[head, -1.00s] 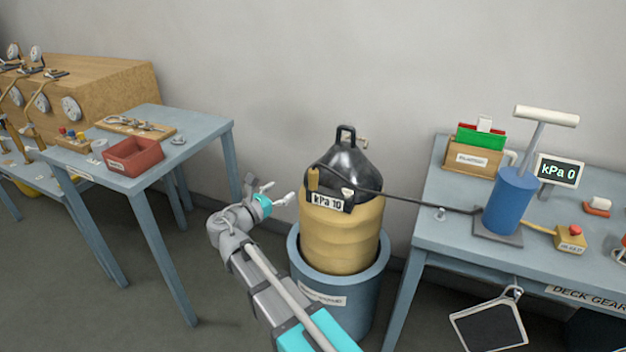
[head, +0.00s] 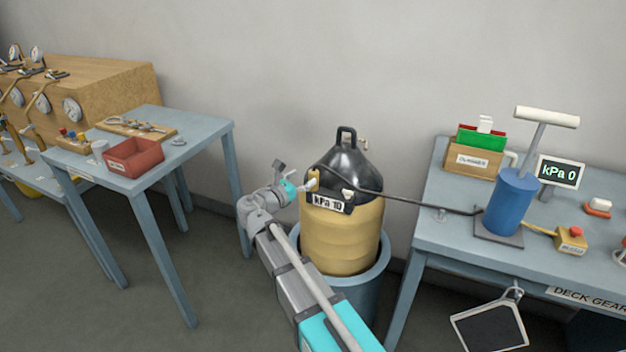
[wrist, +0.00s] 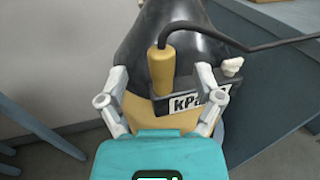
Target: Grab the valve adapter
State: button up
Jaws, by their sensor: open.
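The valve adapter appears to be the tan cylindrical piece (wrist: 162,72) at the end of the black hose, upright against the black top (wrist: 190,25) of the yellow cylinder. It also shows in the head view (head: 314,179), partly behind my fingers. My gripper (wrist: 162,84) is open, with one finger on each side of the adapter in the wrist view. A gap shows on both sides; nothing is clamped. In the head view my gripper (head: 304,186) is at the left side of the adapter.
The yellow cylinder (head: 340,235) stands in a blue tub (head: 365,290). The black hose (head: 415,202) runs right to a blue pump (head: 510,202) on a table. A "kPa 10" display (head: 327,203) sits just right of the adapter. A left table holds a red bin (head: 133,158).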

aim_at(310, 175)
dwell(0.3)
jog(key=shift+f+b+x, duration=0.2)
jog(key=shift+x, duration=0.75)
jog(key=shift+f+b+x, duration=0.15)
jog(key=shift+b+x, duration=0.05)
jog(key=shift+x, duration=0.75)
jog(key=shift+w+d, duration=0.4)
jog(key=shift+w, duration=0.2)
grip_shut()
